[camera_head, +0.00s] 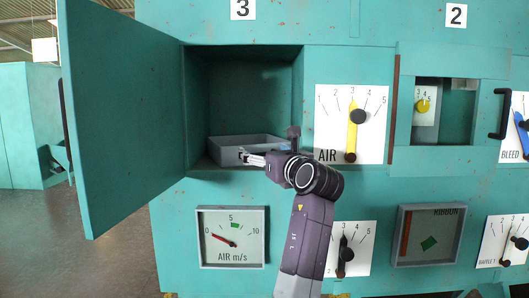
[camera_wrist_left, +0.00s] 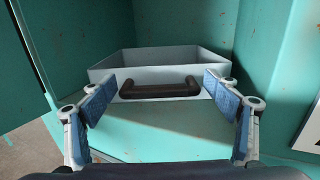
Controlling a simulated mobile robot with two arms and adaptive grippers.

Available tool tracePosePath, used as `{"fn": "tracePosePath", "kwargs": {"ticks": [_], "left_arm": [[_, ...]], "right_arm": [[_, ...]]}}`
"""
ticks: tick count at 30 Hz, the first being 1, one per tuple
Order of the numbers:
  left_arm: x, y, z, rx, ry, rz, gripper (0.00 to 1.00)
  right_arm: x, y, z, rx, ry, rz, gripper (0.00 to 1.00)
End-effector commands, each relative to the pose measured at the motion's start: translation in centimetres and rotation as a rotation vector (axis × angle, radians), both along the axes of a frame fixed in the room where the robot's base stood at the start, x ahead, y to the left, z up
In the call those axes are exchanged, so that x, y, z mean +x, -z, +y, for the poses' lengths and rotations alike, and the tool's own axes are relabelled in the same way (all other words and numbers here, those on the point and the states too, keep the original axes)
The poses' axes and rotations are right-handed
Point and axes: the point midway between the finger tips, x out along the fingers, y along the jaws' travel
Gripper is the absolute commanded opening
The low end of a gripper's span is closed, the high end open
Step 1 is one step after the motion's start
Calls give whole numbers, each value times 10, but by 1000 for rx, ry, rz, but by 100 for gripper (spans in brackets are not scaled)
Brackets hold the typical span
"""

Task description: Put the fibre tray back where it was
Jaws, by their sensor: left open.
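The fibre tray (camera_head: 225,143) is a grey open-topped box inside the open compartment under the number 3. In the left wrist view the tray (camera_wrist_left: 160,56) sits on the compartment floor with a black handle (camera_wrist_left: 159,89) on its front face. My left gripper (camera_head: 246,157) is at the compartment mouth, in front of the tray. Its blue-padded fingers are open, one on each side of the handle (camera_wrist_left: 160,100), with clear gaps to it. I see nothing held. The inside bottom of the tray is hidden. My right gripper is not in view.
The teal compartment door (camera_head: 125,110) stands wide open at the left. The AIR dial (camera_head: 352,124) with a yellow pointer is right of the opening. A gauge (camera_head: 232,238) is below it. A windowed panel with a black handle (camera_head: 502,114) is at the right.

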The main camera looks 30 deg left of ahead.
Motion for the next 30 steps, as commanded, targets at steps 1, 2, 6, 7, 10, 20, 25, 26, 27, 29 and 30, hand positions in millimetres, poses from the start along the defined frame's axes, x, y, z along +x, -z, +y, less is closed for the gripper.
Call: {"fn": "tracePosePath", "kwargs": {"ticks": [1, 2, 6, 7, 10, 20, 25, 26, 27, 29, 30], "left_arm": [[-1, 1, -2, 0, 1, -1, 81], [-2, 1, -4, 1, 1, -2, 81], [-14, 4, -20, 1, 2, -4, 81], [-18, 6, -26, 0, 2, -4, 81], [-30, 6, -44, 0, 4, -5, 81], [-64, 5, -90, -1, 2, -3, 81], [-70, 4, -96, 1, -1, -1, 81], [-71, 4, -97, 1, -1, -1, 81], [-71, 3, -97, 1, -1, -1, 81], [-71, 3, -97, 1, -1, -1, 81], [-71, 3, -97, 1, -1, -1, 81]], "right_arm": [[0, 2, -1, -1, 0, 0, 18], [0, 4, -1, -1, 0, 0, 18], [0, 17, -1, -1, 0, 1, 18], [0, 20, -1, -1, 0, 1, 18], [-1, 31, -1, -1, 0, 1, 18], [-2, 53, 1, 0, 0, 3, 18], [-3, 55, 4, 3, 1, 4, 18], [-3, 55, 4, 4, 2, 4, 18], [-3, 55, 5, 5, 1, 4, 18], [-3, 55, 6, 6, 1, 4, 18], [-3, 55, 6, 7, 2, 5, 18]]}}
